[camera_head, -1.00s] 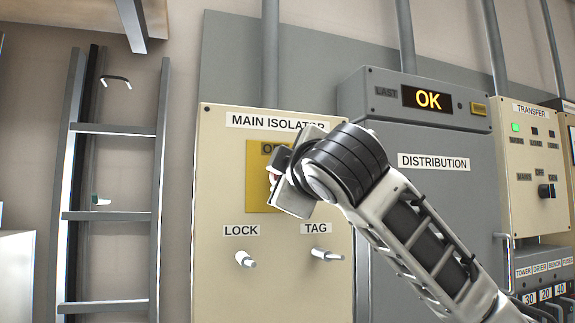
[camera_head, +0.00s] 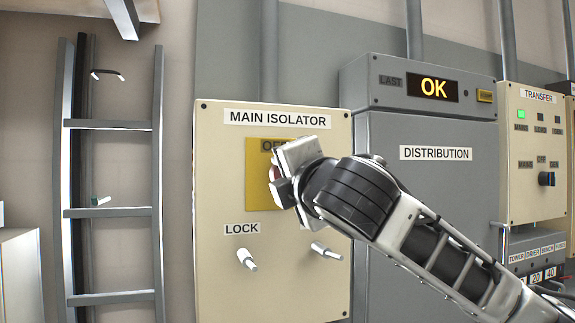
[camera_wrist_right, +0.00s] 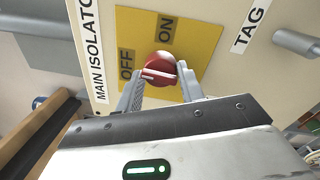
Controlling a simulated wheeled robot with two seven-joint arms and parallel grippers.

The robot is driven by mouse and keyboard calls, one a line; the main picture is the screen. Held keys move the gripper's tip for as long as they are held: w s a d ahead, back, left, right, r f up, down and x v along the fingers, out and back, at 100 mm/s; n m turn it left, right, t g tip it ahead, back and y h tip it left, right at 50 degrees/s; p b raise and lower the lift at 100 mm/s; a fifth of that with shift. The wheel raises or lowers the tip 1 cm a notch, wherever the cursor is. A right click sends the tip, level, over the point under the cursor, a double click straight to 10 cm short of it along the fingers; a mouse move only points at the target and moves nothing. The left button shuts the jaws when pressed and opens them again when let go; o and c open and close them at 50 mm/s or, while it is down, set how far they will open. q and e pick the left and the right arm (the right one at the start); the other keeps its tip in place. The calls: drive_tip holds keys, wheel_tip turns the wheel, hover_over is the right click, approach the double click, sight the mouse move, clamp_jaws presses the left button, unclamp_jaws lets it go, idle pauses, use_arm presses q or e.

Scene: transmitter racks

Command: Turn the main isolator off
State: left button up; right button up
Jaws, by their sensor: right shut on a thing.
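The main isolator panel (camera_head: 215,180) is cream, with a yellow plate (camera_head: 254,190) marked OFF at its top. In the right wrist view the plate (camera_wrist_right: 200,45) also shows ON. The red rotary knob (camera_wrist_right: 160,63) has a white line lying roughly along the direction of the OFF label (camera_wrist_right: 126,64). My right gripper (camera_wrist_right: 160,80) is shut on the knob, one finger on each side. In the head view the gripper (camera_head: 277,178) covers most of the knob and the ON label. My left gripper is not in view.
Two pegs, the lock peg (camera_head: 246,259) and the tag peg (camera_head: 325,249), stick out below the plate. My right forearm hides the TAG label in the head view. The grey distribution cabinet (camera_head: 430,190) stands at the right; a ladder (camera_head: 110,212) stands at the left.

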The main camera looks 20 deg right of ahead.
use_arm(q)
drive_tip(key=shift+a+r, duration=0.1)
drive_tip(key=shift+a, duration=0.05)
use_arm(e)
drive_tip(key=shift+a+f+n, duration=0.1)
drive_tip(key=shift+f+n, duration=0.2)
drive_tip(key=shift+n, duration=0.1)
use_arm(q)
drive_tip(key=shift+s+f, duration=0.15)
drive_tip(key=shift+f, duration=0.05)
use_arm(e)
drive_tip(key=shift+f, duration=0.1)
drive_tip(key=o, duration=1)
drive_tip(key=shift+c, duration=0.2)
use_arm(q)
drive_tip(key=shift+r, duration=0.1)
use_arm(e)
drive_tip(key=shift+r, duration=0.2)
use_arm(q)
drive_tip(key=b, duration=0.1)
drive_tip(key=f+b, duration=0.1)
drive_tip(key=b, duration=0.1)
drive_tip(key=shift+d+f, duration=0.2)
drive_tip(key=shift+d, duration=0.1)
use_arm(e)
drive_tip(key=s+f, duration=0.1)
drive_tip(key=s, duration=1.5)
drive_tip(key=shift+d, duration=0.35)
